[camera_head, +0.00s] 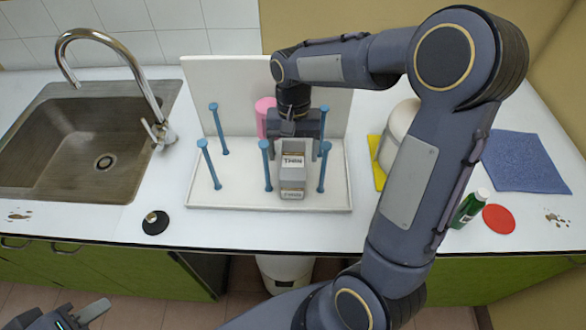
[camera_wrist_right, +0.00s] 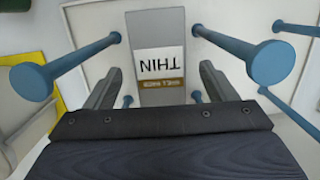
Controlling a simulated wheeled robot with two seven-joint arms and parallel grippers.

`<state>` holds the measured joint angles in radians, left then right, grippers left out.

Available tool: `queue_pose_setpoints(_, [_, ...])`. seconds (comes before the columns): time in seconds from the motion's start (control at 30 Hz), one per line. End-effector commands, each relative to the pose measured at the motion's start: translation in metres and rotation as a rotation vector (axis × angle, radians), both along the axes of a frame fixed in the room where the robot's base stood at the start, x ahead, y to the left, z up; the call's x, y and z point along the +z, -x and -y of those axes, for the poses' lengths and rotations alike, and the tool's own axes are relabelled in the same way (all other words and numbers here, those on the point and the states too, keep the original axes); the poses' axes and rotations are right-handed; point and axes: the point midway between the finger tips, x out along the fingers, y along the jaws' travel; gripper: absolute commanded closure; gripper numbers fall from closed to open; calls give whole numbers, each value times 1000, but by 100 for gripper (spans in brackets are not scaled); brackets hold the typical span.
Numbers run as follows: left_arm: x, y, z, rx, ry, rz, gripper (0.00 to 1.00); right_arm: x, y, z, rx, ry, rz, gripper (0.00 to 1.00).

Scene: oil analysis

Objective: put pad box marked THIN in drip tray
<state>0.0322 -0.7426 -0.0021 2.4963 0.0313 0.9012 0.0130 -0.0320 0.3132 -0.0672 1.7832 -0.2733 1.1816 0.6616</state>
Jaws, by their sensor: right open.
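The pad box (camera_head: 293,180) is grey with a white label reading THIN. It stands inside the white drip tray (camera_head: 240,199), among blue pegs, near the tray's front edge. In the right wrist view the box (camera_wrist_right: 161,25) shows its THIN label and a brown strip, between and beyond the two fingers. My right gripper (camera_head: 296,135) is open, just behind and above the box; whether a finger touches it I cannot tell. My left gripper (camera_head: 80,314) is at the bottom left corner, away from the tray, and partly cut off.
Blue pegs (camera_head: 209,163) stand up around the box. A pink cylinder (camera_head: 264,117) is behind it. A sink (camera_head: 85,150) lies left, a black round item (camera_head: 155,222) in front. A white container (camera_head: 397,130), green bottle (camera_head: 469,207), red disc (camera_head: 498,219) and blue cloth (camera_head: 522,161) are right.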

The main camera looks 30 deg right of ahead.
Motion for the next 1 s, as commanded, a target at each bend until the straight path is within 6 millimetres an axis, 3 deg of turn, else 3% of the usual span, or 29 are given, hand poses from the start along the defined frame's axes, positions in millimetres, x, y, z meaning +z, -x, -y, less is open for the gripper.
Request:
queue_pose_setpoints(0.2, [5, 0, 0, 0, 0, 0, 64, -30, 5, -3, 0, 0, -5, 22])
queue_pose_setpoints(0.5, [4, 0, 0, 0, 0, 0, 64, -36, 5, -3, 0, 0, 0, 22])
queue_pose_setpoints(0.9, [4, 0, 0, 0, 0, 0, 64, -35, 5, -3, 0, 0, 0, 74])
queue_pose_setpoints(1.0, [5, 0, 0, 0, 0, 0, 64, -35, 5, -3, 0, 0, 0, 78])
